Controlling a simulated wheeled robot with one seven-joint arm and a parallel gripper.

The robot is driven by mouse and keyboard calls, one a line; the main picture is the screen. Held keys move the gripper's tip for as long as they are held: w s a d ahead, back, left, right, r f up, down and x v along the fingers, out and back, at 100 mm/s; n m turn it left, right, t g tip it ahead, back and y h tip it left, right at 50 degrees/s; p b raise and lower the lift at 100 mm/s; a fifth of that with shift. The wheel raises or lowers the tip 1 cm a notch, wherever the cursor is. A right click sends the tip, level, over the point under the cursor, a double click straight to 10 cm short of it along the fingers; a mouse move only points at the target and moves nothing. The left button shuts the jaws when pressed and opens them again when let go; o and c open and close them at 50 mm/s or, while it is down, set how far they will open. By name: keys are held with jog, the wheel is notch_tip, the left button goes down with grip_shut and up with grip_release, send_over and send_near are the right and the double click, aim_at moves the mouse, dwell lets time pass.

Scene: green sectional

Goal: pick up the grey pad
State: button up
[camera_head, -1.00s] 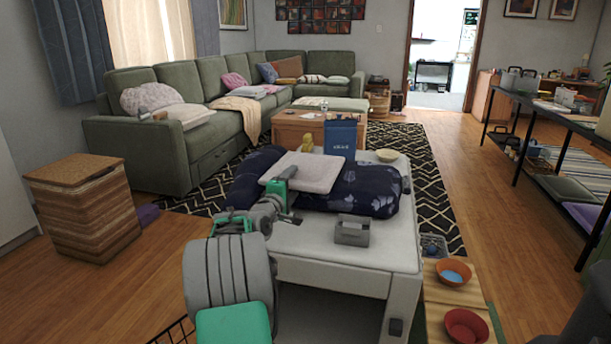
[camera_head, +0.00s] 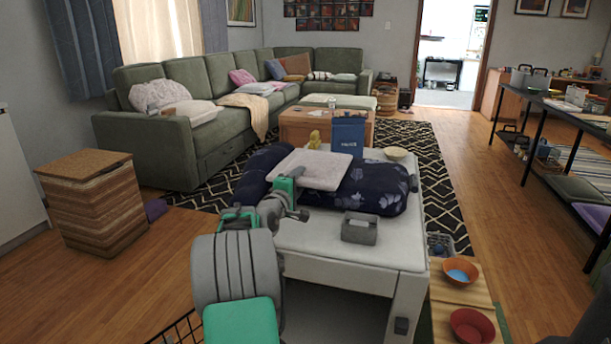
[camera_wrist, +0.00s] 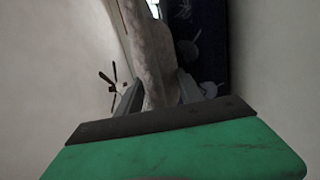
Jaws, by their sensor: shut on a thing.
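The grey pad (camera_head: 318,168) is a pale, flat, square cushion. It lies over the dark blue floral cushion (camera_head: 372,190) on the white table, slightly tilted. My gripper (camera_head: 291,180) is at the pad's near left edge. In the wrist view, the two fingers of my gripper (camera_wrist: 160,92) stand on either side of the pad's edge (camera_wrist: 152,50) and are shut on it. The pad's underside is hidden, so I cannot tell whether it still touches the floral cushion.
The white table (camera_head: 300,240) also holds a grey box (camera_head: 359,229), a blue box (camera_head: 348,135), a yellow figurine (camera_head: 315,139) and a cream bowl (camera_head: 396,154). A woven hamper (camera_head: 95,203) stands left. Two bowls (camera_head: 461,272) sit at the lower right. Wooden floor is open on the right.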

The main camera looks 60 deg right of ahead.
notch_tip(320, 180, up, 4)
jog(key=shift+f+p, duration=0.15)
jog(key=shift+p, duration=0.5)
jog(key=w+a+r+p, duration=0.1)
jog(key=a+r, duration=0.2)
jog(key=a, duration=0.1)
jog(key=w+a+r+p, duration=0.2)
jog(key=a+r, duration=0.1)
jog(key=a, duration=0.1)
jog(key=w+a+r+p, duration=0.1)
jog(key=w+a+r, duration=0.1)
jog(key=a, duration=0.3)
jog(key=shift+r, duration=0.65)
